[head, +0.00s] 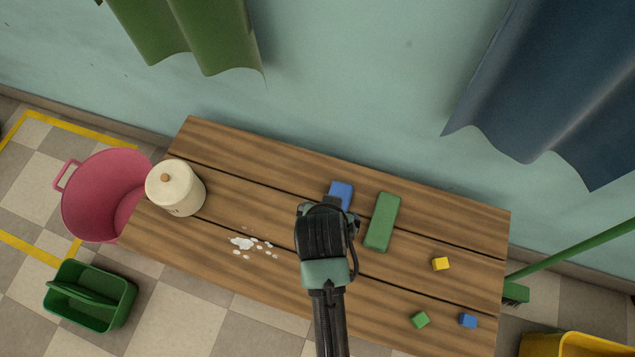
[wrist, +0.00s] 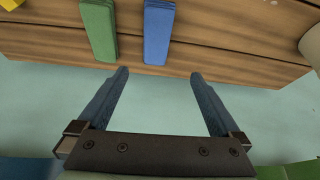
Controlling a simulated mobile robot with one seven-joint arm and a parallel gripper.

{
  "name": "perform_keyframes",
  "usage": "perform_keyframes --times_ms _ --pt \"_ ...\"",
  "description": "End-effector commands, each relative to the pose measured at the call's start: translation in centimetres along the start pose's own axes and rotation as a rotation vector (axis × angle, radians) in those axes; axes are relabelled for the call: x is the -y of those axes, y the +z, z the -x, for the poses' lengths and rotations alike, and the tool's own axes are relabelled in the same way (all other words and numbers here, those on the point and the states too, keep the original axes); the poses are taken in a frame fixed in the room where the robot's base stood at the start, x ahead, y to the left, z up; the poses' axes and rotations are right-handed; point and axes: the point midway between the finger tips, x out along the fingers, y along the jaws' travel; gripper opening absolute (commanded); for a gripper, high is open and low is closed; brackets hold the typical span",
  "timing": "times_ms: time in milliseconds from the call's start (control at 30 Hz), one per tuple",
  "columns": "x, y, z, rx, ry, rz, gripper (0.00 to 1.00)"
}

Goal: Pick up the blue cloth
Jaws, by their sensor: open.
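The blue cloth (head: 342,191) is a flat folded strip lying on the wooden table (head: 250,180). In the head view my gripper (head: 327,207) covers its near part. In the wrist view the blue cloth (wrist: 158,32) lies just beyond the fingertips, between their lines, with a layered folded end. My gripper (wrist: 160,76) is open and empty, and its two fingers are spread wider than the cloth. I cannot tell its height above the table.
A green folded cloth (head: 383,222) lies right of the blue one. A lidded cream pot (head: 176,188) and white spill (head: 243,243) are left. A pink tub (head: 105,195) stands beside the table.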

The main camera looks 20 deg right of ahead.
Motion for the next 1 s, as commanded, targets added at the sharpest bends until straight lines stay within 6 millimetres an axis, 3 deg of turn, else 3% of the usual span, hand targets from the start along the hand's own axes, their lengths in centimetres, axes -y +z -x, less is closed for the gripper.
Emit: perform_keyframes --times_ms 33,133,433,733,1000 --pt "-0.6 1.6 -1.1 0.033 0.016 -0.006 1.00" --pt "-1.1 2.9 -2.1 0.063 0.031 -0.011 1.00" --pt "-1.3 3.1 -7.4 0.061 0.030 -0.012 1.00" --pt "-1.3 3.1 -9.9 0.058 0.029 -0.011 1.00" --pt "-1.5 3.3 -13.8 0.058 0.028 -0.010 1.00"
